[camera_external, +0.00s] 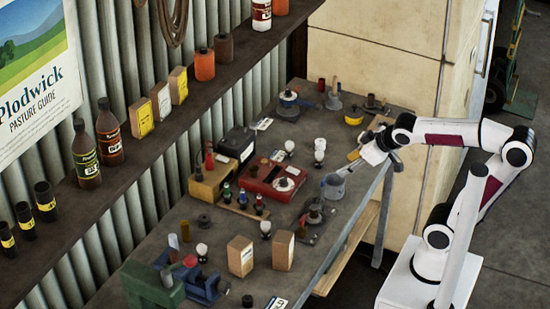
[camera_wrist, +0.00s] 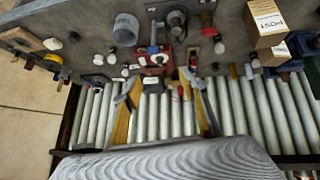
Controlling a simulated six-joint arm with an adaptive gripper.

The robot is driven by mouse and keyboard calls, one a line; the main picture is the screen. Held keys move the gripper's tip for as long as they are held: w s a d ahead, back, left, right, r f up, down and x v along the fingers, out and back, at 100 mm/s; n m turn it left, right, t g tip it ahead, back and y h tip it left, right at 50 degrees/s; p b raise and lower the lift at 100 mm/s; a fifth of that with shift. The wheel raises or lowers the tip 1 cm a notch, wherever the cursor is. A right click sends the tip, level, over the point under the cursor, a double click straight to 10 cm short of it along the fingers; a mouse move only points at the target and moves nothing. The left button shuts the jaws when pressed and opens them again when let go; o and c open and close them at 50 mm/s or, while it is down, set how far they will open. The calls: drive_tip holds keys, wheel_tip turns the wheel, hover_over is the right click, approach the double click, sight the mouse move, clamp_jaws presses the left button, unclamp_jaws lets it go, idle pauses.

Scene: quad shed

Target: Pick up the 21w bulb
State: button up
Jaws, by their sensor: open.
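Several small white bulbs stand on the grey workbench (camera_external: 338,225). Two bulbs (camera_external: 319,144) (camera_external: 319,158) are near the middle, with another bulb (camera_external: 289,146) just left of them. A further bulb (camera_external: 265,227) and one more bulb (camera_external: 202,250) stand nearer the front. No wattage is readable, so I cannot tell which is the 21w bulb. My gripper (camera_external: 367,148) is above the bench's right edge, apart from these bulbs. In the wrist view, my gripper (camera_wrist: 162,84) has its fingers spread and empty, and white bulbs (camera_wrist: 219,46) (camera_wrist: 111,58) show beyond them.
A red box (camera_external: 272,180), a black battery-like box (camera_external: 237,144) and a grey metal cup (camera_external: 334,186) crowd the middle. A shelf (camera_external: 175,115) with bottles runs along the corrugated wall.

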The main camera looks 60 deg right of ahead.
drive_tip(key=w+a+r+n+t, duration=0.1)
drive_tip(key=w+r+t, duration=0.1)
drive_tip(key=w, duration=0.7)
drive_tip(key=w+a+r+n+t, duration=0.1)
drive_tip(key=w+r+n+t, duration=0.15)
drive_tip(key=w, duration=0.75)
drive_tip(key=w+a+f+n+y, duration=0.25)
drive_tip(key=w+a+y, duration=0.25)
drive_tip(key=w+a, duration=0.45)
drive_tip(key=n+g+y, duration=0.8)
drive_tip(key=y, duration=0.2)
approach(201, 255)
drive_tip(key=shift+w+a+f, duration=0.2)
drive_tip(key=shift+w+a, duration=0.25)
drive_tip(key=shift+w, duration=0.1)
drive_tip(key=shift+x, duration=1.25)
